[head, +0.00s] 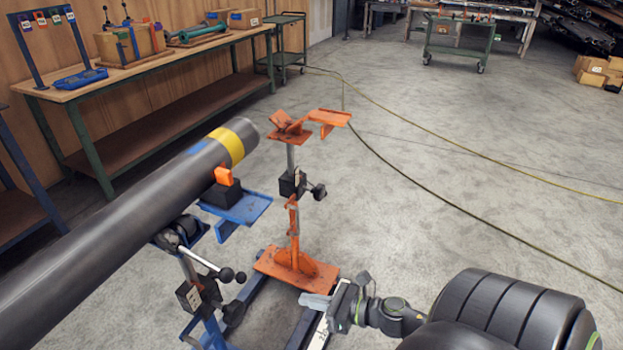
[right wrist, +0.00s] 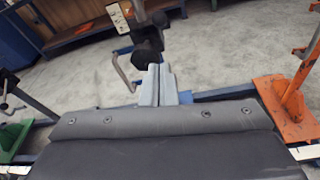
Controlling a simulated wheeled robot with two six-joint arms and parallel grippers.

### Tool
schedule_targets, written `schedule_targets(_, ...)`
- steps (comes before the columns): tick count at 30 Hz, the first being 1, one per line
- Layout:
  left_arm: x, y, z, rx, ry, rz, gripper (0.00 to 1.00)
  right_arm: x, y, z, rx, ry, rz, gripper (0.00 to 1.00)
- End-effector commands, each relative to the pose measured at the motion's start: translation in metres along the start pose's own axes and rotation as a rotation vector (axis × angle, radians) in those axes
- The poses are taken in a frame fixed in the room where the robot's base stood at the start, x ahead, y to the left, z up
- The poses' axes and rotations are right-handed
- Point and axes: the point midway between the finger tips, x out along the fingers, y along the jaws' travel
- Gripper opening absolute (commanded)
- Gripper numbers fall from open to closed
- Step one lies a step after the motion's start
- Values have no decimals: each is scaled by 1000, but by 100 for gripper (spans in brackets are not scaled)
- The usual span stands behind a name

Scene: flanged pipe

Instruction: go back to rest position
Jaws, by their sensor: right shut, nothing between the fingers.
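My right gripper (head: 318,302) is at the lower middle of the head view, low beside the orange stand's base. In the right wrist view its two grey fingers (right wrist: 158,84) are together with nothing between them. The fingers point towards a dark clamp knob on a stand, with a gap I cannot judge. My left gripper does not show in the head view. A long dark pipe (head: 110,215) with a yellow band (head: 228,143) runs in from the lower left and rests on a blue stand (head: 240,210).
An orange stand (head: 295,225) with an empty V-shaped top stands right of the pipe's end. A blue rail frame lies on the floor below. A wooden workbench (head: 150,65) is at the back left. Cables (head: 440,195) cross the otherwise clear floor at right. A green cart (head: 458,40) stands far back.

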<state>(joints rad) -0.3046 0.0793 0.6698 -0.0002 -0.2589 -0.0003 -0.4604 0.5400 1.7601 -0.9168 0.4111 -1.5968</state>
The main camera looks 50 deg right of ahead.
Motion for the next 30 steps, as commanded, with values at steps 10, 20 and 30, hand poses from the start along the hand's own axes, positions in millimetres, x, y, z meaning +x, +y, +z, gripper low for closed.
schedule_targets(10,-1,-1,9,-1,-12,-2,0,0,0,0,0,0,0,0)
schedule_targets(20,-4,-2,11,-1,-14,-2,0,-1,-9,-8,86,4,-38,0)
schedule_targets(30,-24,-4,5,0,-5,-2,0,-30,-73,-128,1052,-38,-490,0)
